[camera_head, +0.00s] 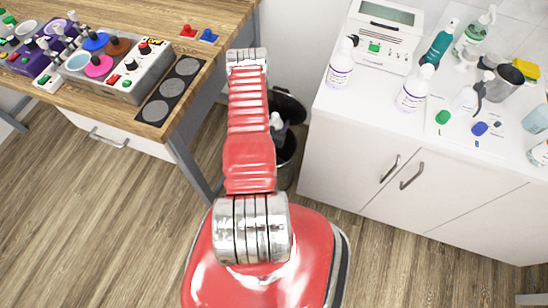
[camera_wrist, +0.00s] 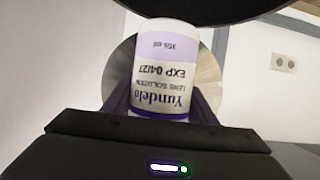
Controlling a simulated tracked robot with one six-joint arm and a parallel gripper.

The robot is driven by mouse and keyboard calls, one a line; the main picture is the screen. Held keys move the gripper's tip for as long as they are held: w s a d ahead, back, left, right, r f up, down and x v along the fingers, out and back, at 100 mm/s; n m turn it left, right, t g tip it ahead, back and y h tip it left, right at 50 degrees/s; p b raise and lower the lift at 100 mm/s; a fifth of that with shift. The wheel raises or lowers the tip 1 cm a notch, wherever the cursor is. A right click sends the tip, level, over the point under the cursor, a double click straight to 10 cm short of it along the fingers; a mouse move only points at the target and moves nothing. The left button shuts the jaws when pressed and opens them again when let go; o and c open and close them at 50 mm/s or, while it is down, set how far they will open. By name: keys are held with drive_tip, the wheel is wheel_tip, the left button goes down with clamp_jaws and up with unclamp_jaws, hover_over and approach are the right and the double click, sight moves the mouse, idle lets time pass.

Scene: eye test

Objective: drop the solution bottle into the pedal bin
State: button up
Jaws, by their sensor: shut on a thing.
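The solution bottle (camera_wrist: 165,65) is white with a lilac and white label reading "Yundelo lens solution". In the wrist view it sits between the two dark fingers of my gripper (camera_wrist: 162,100), which is shut on it. In the head view a small white part of the bottle (camera_head: 276,121) shows just right of my red arm, with my gripper (camera_head: 281,131) largely hidden. The pedal bin (camera_head: 287,168) stands on the floor between the desk and the cabinet, its dark lid (camera_head: 291,106) raised. The bottle appears over or near the bin's mouth; its exact height is unclear.
The wooden desk (camera_head: 215,38) at left holds control boxes and a dark strip with round pads. The white cabinet (camera_head: 345,150) at right carries several bottles, including two similar white ones (camera_head: 340,65), and a device (camera_head: 385,35). Wooden floor (camera_head: 110,220) is clear in front.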

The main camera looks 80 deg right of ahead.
idle(0.3)
drive_tip(key=shift+f, duration=2.95)
drive_tip(key=o, duration=1.5)
drive_tip(key=shift+c, duration=0.2)
drive_tip(key=shift+a, duration=0.15)
drive_tip(key=v, duration=1.3)
drive_tip(key=shift+a, duration=0.25)
drive_tip(key=shift+w+r, duration=0.1)
